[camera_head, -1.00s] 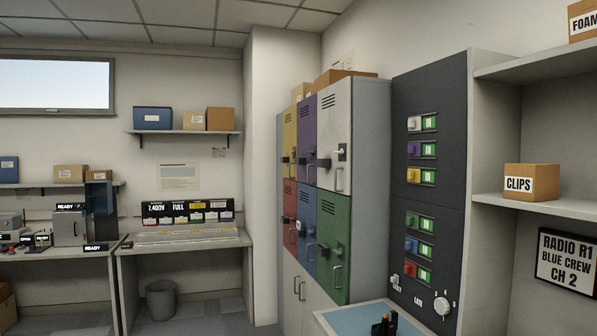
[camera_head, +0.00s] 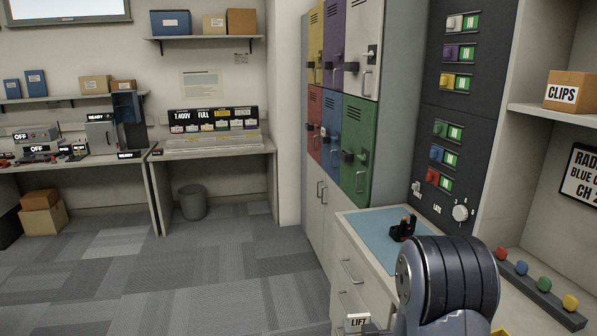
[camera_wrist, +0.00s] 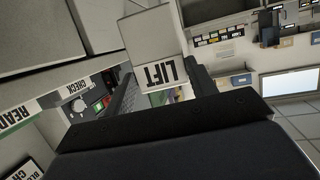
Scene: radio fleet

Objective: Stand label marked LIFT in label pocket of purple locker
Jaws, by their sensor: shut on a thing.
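The white label marked LIFT (camera_head: 357,321) shows at the bottom edge of the head view, held by my gripper. In the wrist view the LIFT label (camera_wrist: 163,74) sits between the two dark fingers of my gripper (camera_wrist: 160,84), which is shut on it. The purple locker (camera_head: 333,36) is in the upper row of the locker bank, between the yellow locker (camera_head: 315,35) and the white locker (camera_head: 363,35). A dark fitting is on its lower front; I cannot make out its label pocket clearly. My gripper is well below and in front of the lockers.
A drawer cabinet with a blue mat (camera_head: 391,232) and a small black holder (camera_head: 403,229) stands before the lockers. A dark panel (camera_head: 447,110) rises at their right. A rail with coloured knobs (camera_head: 540,287) lies lower right. The carpet floor (camera_head: 190,280) is open at left.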

